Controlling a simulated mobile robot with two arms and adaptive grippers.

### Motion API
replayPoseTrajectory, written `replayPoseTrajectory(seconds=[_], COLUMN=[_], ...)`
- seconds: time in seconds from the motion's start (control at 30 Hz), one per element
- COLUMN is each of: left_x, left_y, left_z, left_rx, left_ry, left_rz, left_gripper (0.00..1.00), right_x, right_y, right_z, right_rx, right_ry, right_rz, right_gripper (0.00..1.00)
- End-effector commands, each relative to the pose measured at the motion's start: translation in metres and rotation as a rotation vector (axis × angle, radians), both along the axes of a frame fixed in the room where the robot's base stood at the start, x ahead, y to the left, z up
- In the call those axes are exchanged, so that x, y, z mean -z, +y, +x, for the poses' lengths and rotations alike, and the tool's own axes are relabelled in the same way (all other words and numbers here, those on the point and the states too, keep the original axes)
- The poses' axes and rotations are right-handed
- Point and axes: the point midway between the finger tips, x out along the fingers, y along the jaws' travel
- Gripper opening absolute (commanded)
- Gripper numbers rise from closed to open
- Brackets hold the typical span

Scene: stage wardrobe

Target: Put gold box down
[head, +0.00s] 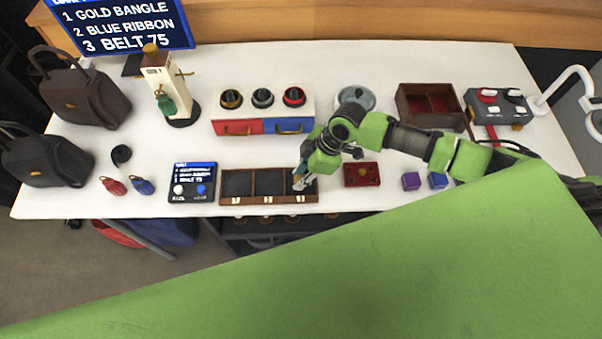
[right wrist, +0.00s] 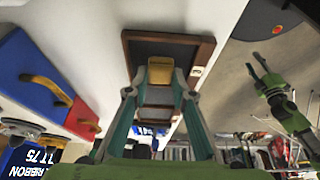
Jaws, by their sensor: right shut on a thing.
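My right gripper (head: 301,182) is over the right compartment of the dark wooden three-compartment tray (head: 268,201) at the table's front edge. In the right wrist view its two teal fingers are shut on the gold box (right wrist: 160,66). The box shows small between the fingertips, with the tray (right wrist: 209,52) behind it. I cannot tell whether the box touches the tray floor. In the head view the gripper hides the box. My left gripper (right wrist: 257,64) shows at the right of the right wrist view, away from the tray, its fingers apart and empty.
A small order screen (head: 192,182) stands left of the tray, and a red holed block (head: 361,174) right of it. Behind is a drawer unit (head: 262,122) with watch-like rings on top. Purple (head: 411,181) and blue cubes lie further right. Bags stand at left.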

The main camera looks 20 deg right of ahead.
Motion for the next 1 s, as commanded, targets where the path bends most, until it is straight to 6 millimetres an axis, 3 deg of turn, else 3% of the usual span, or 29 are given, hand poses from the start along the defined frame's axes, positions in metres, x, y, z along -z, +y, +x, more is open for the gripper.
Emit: replayPoseTrajectory(seconds=[0.27, 0.3, 0.33, 0.77, 1.0], left_x=[0.003, 0.002, 0.002, 0.001, 0.006], left_y=[-0.004, -0.004, -0.004, -0.003, -0.001], left_z=[-0.001, -0.001, -0.001, -0.001, -0.001], left_rx=[0.002, 0.002, 0.002, 0.002, 0.002], left_ry=[0.001, 0.001, 0.001, 0.001, 0.000], left_rz=[-0.005, -0.005, -0.005, -0.004, -0.002], left_gripper=[0.40, 0.40, 0.40, 0.40, 0.40], right_x=[0.004, 0.003, 0.003, -0.003, -0.042], right_y=[0.000, 0.000, 0.000, -0.002, -0.019], right_z=[0.000, 0.000, 0.000, 0.000, -0.003], right_rx=[0.001, 0.000, 0.000, 0.001, 0.001], right_ry=[0.000, 0.000, 0.000, -0.002, -0.006], right_rz=[0.000, 0.000, 0.000, -0.001, -0.002], right_gripper=[0.02, 0.33, 0.40, 0.40, 0.40])
